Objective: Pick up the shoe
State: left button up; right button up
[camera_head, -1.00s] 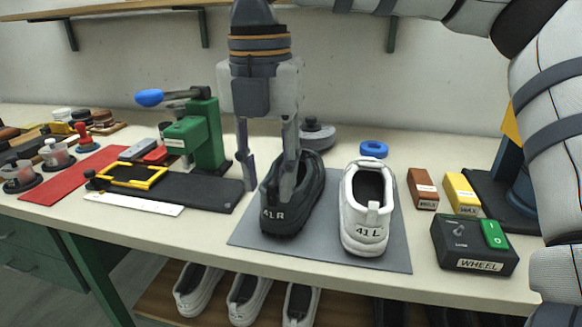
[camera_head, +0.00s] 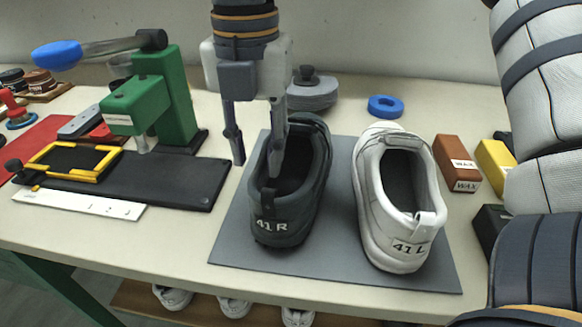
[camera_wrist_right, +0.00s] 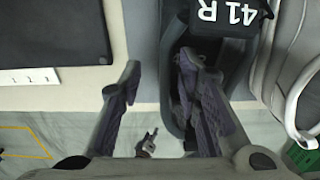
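A dark grey shoe marked 41 R (camera_head: 275,228) stands on the grey mat (camera_head: 330,272), heel toward me. A white shoe marked 41 L (camera_head: 405,254) stands to its right. My right gripper (camera_head: 256,170) points down with its fingers spread. One finger is left of the dark shoe, and the other is at the shoe's opening, so the shoe's left side wall lies between them. In the right wrist view the gripper (camera_wrist_right: 158,65) is open, with a gap left of the dark shoe (camera_wrist_right: 222,22). I cannot tell whether either finger touches it. My left gripper is out of view.
A green press (camera_head: 160,100) with a blue-knobbed lever stands left of the gripper. A black board (camera_head: 190,178) and white ruler (camera_head: 80,203) lie at left. A blue ring (camera_head: 385,106) and brown wax block (camera_head: 456,163) are at right. More shoes sit on a shelf below.

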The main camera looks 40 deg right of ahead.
notch_tip(320, 180, down, 4)
jog(key=shift+r+b, duration=0.1)
jog(key=shift+b, duration=0.25)
jog(key=shift+r, duration=0.1)
grip_shut()
